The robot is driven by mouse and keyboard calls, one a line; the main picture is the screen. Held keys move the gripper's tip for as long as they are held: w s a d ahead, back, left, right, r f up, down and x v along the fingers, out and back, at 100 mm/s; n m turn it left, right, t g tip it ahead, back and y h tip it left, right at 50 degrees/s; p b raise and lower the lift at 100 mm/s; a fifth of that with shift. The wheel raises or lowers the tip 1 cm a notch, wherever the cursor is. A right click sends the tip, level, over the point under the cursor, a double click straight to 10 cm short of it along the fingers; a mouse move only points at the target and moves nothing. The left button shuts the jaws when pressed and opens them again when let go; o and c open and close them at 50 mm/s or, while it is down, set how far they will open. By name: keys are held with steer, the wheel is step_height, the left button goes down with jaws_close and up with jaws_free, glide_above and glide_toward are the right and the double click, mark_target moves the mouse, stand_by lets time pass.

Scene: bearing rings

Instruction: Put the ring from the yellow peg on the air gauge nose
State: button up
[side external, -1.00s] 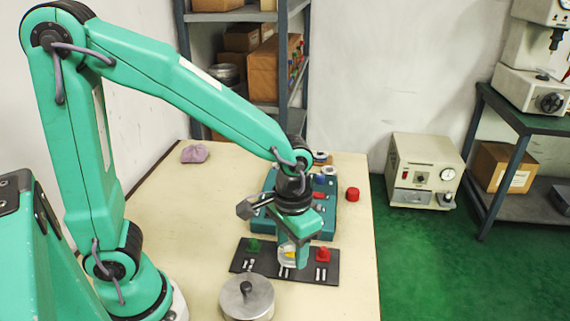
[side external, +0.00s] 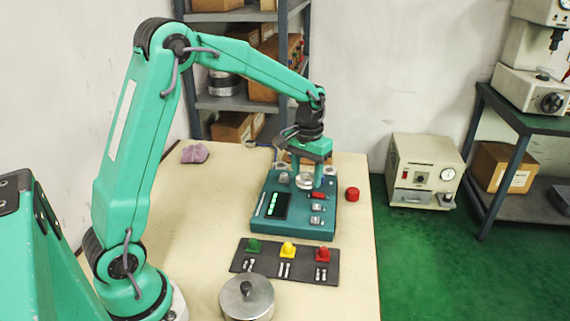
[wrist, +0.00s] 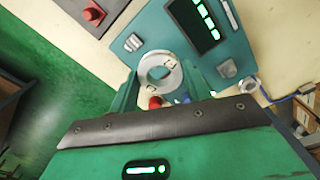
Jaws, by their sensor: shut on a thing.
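My gripper (side external: 305,180) points down over the teal gauge box and is shut on a pale metal ring. In the side view the ring (side external: 305,183) is held low over the box's rear part. The yellow peg (side external: 288,250) stands bare on the dark board (side external: 268,269). The air gauge box (side external: 296,227) has a lit display and several small fittings; it also shows in the wrist view (wrist: 180,52). I cannot make out the nose; the ring and gripper hide that area.
Green (side external: 254,247) and red (side external: 322,254) pegs flank the yellow one. A round lidded metal pot (side external: 247,300) stands at the front. A red cap (side external: 352,194) lies right of the box, a purple cloth (side external: 194,153) at back left. The table's left-middle is clear.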

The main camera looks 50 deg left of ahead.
steer(key=n, duration=0.2)
glide_above(284, 173)
steer(key=shift+f, duration=0.55)
steer(key=shift+f, duration=0.1)
steer(key=shift+f, duration=1.9)
steer(key=shift+f, duration=1.75)
stand_by(1.1)
steer(key=o, duration=1.2)
steer(key=shift+r, duration=0.15)
